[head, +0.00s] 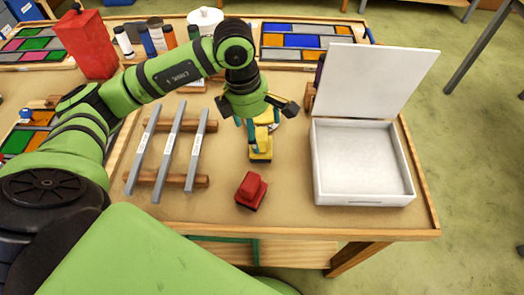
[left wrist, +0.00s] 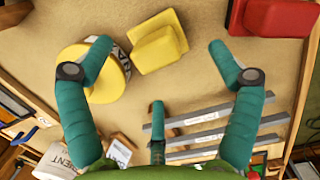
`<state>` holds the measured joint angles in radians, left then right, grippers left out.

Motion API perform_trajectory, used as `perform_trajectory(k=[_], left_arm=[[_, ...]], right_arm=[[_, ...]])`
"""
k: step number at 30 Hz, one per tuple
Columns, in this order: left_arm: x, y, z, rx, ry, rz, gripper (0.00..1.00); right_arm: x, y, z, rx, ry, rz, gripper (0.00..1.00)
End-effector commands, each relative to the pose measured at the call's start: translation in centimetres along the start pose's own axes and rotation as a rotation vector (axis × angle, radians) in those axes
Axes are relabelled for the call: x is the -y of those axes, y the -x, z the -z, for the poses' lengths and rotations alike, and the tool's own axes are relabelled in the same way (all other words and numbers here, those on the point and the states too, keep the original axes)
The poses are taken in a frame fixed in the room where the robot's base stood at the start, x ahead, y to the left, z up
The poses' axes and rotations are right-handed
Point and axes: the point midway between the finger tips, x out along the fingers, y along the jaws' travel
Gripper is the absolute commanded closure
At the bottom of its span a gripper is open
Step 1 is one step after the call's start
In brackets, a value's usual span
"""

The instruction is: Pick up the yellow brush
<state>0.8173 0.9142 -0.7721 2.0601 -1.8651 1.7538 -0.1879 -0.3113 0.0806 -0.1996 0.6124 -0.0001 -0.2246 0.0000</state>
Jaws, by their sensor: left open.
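The yellow brush (head: 260,152) lies on the tan work table, just behind a red brush-like block (head: 250,190). My left gripper (head: 262,130) is above the brush, pointing down, and partly hides its far end. In the left wrist view, the brush (left wrist: 157,45) shows between the spread teal fingertips of the left gripper (left wrist: 160,46), with no finger seen gripping it. The gripper is open and empty. I cannot tell its exact height above the brush. My right gripper is not in view.
A round yellow item (left wrist: 108,80) sits close beside the brush, near one fingertip. A rack with grey strips (head: 168,150) lies to the left. An open white box (head: 365,195) stands to the right. A red container (head: 88,45) and bottles stand at the back left.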

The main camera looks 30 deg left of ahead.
Motion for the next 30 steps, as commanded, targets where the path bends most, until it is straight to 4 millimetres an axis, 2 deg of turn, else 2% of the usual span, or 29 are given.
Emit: perform_trajectory(k=[4, 12, 18, 26, 27, 29, 30], left_arm=[[0.0, -1.1, 0.0, -0.001, 0.001, 0.003, 0.10], [0.2, -4.3, -0.2, -0.002, 0.001, 0.007, 0.10], [0.1, -6.9, -0.2, 0.000, 0.001, 0.002, 0.10], [0.1, -7.3, -0.2, 0.001, 0.000, 0.000, 0.10], [0.1, -7.3, -0.2, 0.001, 0.000, 0.000, 0.26], [0.1, -7.3, -0.2, 0.001, 0.000, 0.000, 0.50], [0.1, -7.3, -0.2, 0.001, 0.000, 0.000, 0.66]], right_arm=[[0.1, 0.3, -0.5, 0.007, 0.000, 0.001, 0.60], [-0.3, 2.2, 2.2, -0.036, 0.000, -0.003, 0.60], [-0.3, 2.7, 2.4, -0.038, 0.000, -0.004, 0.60], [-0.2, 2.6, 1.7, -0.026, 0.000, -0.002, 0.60], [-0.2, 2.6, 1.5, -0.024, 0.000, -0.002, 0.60], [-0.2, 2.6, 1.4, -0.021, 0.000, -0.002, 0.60], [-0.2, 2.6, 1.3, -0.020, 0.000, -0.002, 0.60]])
